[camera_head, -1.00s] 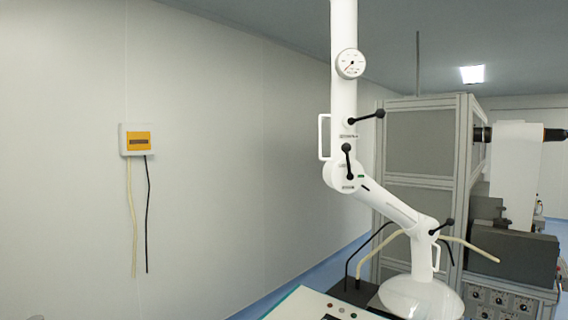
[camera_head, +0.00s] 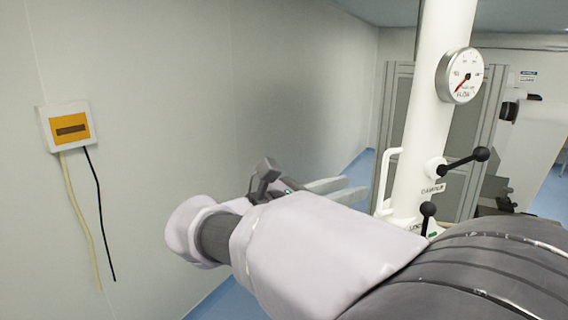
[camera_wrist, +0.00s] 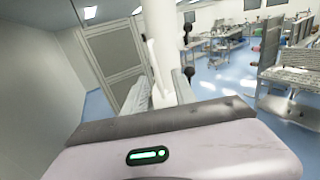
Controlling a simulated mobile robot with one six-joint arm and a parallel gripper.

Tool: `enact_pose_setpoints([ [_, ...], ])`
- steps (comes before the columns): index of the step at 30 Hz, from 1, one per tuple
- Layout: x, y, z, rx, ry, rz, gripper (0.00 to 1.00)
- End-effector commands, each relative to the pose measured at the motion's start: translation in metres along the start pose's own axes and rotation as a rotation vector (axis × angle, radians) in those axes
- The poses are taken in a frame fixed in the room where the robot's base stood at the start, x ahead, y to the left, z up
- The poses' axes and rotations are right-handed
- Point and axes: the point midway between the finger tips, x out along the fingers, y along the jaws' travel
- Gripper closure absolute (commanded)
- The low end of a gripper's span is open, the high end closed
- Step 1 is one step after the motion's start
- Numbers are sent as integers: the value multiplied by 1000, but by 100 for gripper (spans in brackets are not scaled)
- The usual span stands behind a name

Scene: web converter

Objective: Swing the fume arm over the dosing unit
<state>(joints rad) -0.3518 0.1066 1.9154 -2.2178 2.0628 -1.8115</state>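The fume arm (camera_head: 428,120) is a white vertical pipe at the right of the head view, with a round gauge (camera_head: 460,76), black-knobbed levers (camera_head: 465,162) and a white loop handle (camera_head: 384,180). Its lower joints and hood are hidden behind my arm or out of frame. My gripper (camera_head: 340,190) points toward the handle, its two pale fingers apart. In the wrist view, the fingers (camera_wrist: 160,94) show either side of the white pipe (camera_wrist: 157,45). Whether the handle is between them or touched is unclear. I cannot make out the dosing unit.
A grey framed cabinet (camera_head: 395,100) stands behind the fume arm. A yellow-and-white wall box (camera_head: 70,128) with hanging cables is on the left wall. In the wrist view, benches (camera_wrist: 290,85) stand at the right, with open blue floor (camera_wrist: 215,80) before them.

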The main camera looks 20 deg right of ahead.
Motion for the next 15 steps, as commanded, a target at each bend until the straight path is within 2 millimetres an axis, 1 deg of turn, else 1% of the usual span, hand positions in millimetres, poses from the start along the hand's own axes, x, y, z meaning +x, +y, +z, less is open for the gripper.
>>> enact_pose_setpoints([
  [1, 16, -1, 0, -2, 0, -6, 67],
  [3, 38, -2, 0, -1, 1, -6, 67],
  [6, 67, -2, 0, -1, 2, -6, 67],
  [9, 90, -1, 1, -1, 1, -5, 67],
  [12, 106, 0, 1, -1, 1, -2, 67],
  [15, 115, 0, 0, 0, 1, -1, 67],
])
